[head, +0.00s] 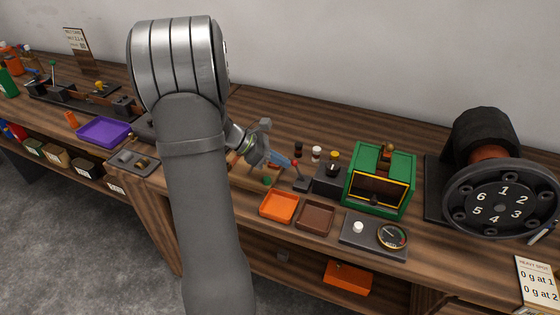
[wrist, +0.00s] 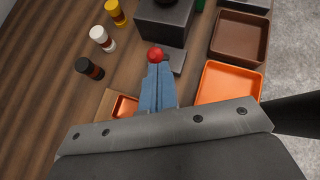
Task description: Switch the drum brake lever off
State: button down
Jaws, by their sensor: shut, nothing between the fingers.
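A small lever with a red knob (head: 295,162) stands on a dark base (head: 301,183) beside a dark box (head: 330,180). No label on it is readable. My gripper (head: 287,162) is shut and empty, with its blue fingertips right at the lever on its left side. In the wrist view the red knob (wrist: 155,55) shows just past the closed fingertips (wrist: 158,66). The fingers hide most of the lever's shaft, and I cannot tell whether they touch it. A numbered drum wheel (head: 502,198) stands at the far right.
A green box (head: 380,146) stands right of the lever. An orange tray (head: 265,207), a brown tray (head: 315,228) and a gauge panel (head: 350,241) lie in front. Black, white and yellow-capped small jars (wrist: 101,38) stand behind. A purple tray (head: 103,144) lies to the left.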

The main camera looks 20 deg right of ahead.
jog(key=shift+s+d+r, duration=0.1)
jog(key=s+d+r+m+t+y, duration=0.1)
jog(key=s+d+r+t+y, duration=0.1)
jog(key=s+d+t+y, duration=0.2)
jog(key=shift+s+d+y, duration=0.3)
jog(key=shift+d+y, duration=0.05)
jog(key=shift+y, duration=0.15)
dwell(0.3)
jog(key=shift+r, duration=0.15)
jog(key=shift+r, duration=0.7)
